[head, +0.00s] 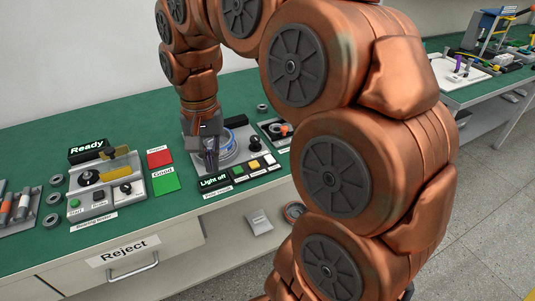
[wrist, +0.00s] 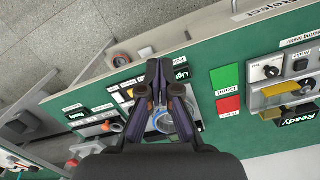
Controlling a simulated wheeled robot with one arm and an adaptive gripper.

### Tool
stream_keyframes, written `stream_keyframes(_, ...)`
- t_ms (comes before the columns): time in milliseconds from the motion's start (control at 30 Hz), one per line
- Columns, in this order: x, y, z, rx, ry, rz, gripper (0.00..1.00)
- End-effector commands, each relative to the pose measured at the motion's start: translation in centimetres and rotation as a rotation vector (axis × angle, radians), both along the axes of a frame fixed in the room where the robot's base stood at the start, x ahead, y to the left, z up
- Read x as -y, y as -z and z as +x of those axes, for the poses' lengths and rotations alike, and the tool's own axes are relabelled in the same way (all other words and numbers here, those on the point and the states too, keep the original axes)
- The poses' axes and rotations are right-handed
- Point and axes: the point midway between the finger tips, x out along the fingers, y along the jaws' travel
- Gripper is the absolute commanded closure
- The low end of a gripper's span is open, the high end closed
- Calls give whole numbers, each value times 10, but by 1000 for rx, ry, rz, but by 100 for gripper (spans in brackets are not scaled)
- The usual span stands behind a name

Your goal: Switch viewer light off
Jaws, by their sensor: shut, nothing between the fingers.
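The viewer (head: 240,136) stands on the green bench in the head view. Its black display (head: 214,182) reads "Light off". A ring-shaped part with blue (head: 228,147) sits on it, partly behind my gripper. A black knob (head: 255,143) and a row of small buttons (head: 254,165) are to the right of the gripper. My gripper (head: 211,168) points down over the viewer's front, just behind the display, with its fingers together and empty. In the wrist view, my gripper (wrist: 157,66) covers part of the viewer; the display (wrist: 182,73) shows only partly. I cannot tell whether the fingertips touch a button.
To the left stand a green "Good" mat (head: 165,183), a red mat (head: 160,158) and a tester with a "Ready" display (head: 88,150). Another device (head: 279,130) stands close on the viewer's right. A "Reject" drawer (head: 130,262) is below the bench top.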

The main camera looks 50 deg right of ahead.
Motion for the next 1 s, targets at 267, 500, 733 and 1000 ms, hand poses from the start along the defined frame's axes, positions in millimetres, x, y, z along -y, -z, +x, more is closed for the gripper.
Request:
stream_keyframes(267,59,5,47,26,308,-8,100)
stream_keyframes(500,120,13,75,38,596,-17,100)
stream_keyframes(733,185,24,87,50,891,-30,100)
stream_keyframes(1000,239,36,86,51,1148,-43,100)
